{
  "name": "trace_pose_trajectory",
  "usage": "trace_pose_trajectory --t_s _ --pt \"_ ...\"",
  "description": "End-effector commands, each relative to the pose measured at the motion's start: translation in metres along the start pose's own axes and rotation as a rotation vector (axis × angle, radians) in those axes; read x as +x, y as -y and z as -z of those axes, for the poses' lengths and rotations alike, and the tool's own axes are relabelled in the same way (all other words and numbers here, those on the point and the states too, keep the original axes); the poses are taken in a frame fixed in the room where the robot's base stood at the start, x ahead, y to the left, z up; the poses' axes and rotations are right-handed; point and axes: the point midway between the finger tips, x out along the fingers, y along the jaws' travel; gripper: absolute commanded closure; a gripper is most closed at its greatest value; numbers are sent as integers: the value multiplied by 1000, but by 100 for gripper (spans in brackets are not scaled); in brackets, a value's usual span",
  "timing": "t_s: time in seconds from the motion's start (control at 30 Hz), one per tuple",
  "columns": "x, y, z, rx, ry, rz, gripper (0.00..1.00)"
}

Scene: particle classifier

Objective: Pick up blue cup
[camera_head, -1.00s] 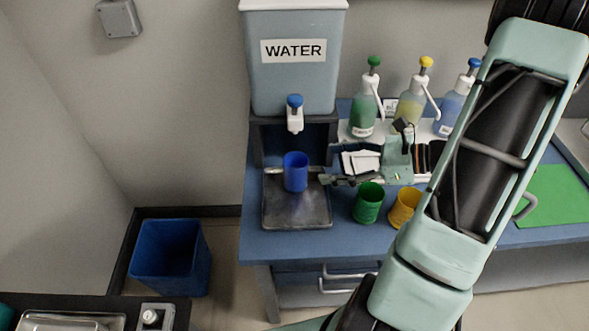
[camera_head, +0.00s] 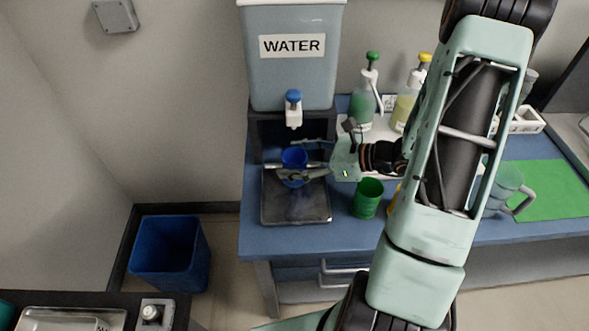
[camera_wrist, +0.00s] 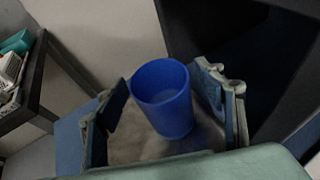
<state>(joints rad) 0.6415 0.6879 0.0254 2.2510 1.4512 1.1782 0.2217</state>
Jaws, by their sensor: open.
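The blue cup (camera_head: 294,158) stands upright on the metal drip tray (camera_head: 296,210) under the water dispenser's tap. My gripper (camera_head: 292,170) comes in from the right at the cup's height, and its fingers partly hide the cup's lower part. In the wrist view the cup (camera_wrist: 164,95) sits between the two fingers of my gripper (camera_wrist: 168,108), with a visible gap on the left. The right finger is close to the cup; I cannot tell if it touches.
The water dispenser (camera_head: 290,75) with its tap (camera_head: 293,108) is just above and behind the cup. A green cup (camera_head: 367,198) stands right of the tray, with a yellow cup (camera_head: 395,200) mostly hidden behind my arm. Pump bottles (camera_head: 365,95) stand behind. A blue bin (camera_head: 171,252) is on the floor.

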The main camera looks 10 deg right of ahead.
Motion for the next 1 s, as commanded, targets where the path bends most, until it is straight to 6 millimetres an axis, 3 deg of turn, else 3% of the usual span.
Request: trace_pose_trajectory --t_s 0.2,0.67,1.0 --pt "0 0 0 -1 0 1 39" --pt "0 1 0 -1 0 1 90" --pt "-1 1 -2 -2 0 1 91"
